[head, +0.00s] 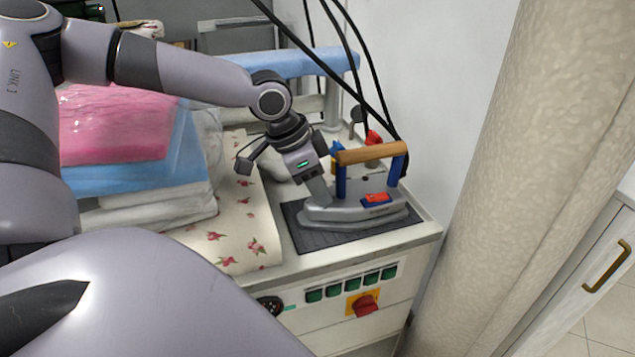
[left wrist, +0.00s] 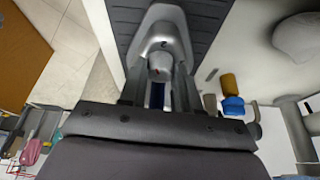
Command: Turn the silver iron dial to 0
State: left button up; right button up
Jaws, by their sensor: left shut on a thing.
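The silver iron (head: 352,208) sits on a dark ribbed mat (head: 310,239) at the corner of the ironing station. It has a wooden handle on blue posts and a red switch (head: 375,198) on top. The dial is hidden by my gripper in the head view. I cannot read the dial's setting. My right gripper is not in view.
Folded laundry with a pink bundle (head: 110,125) and a floral cloth (head: 232,230) lie left of the iron. Black cables (head: 378,80) hang behind it. A wall and a beige padded column (head: 510,180) stand to the right. Green buttons (head: 350,286) line the station's front.

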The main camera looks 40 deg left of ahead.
pick_arm(q)
jog(key=n, duration=0.2)
jog(key=n+y+b, duration=0.1)
jog(key=shift+d+f+n+t+y, duration=0.1)
jog(key=shift+d+n+t+y, duration=0.05)
jog(key=shift+n+t+y, duration=0.2)
jog(key=shift+n+y+b, duration=0.25)
jog(key=shift+n+b, duration=0.3)
jog(key=shift+n, duration=0.3)
jog(key=n+y+b, duration=0.1)
jog(key=n, duration=0.1)
jog(key=shift+d+n, duration=0.1)
jog(key=shift+n, duration=0.2)
jog(key=shift+n+b, duration=0.3)
jog(key=shift+n, duration=0.1)
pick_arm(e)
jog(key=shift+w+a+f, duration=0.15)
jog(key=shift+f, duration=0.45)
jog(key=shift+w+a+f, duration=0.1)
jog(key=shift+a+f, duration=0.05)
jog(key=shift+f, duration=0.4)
pick_arm(q)
jog(key=o, duration=1)
jog(key=shift+o, duration=0.2)
jog(key=shift+r, duration=0.2)
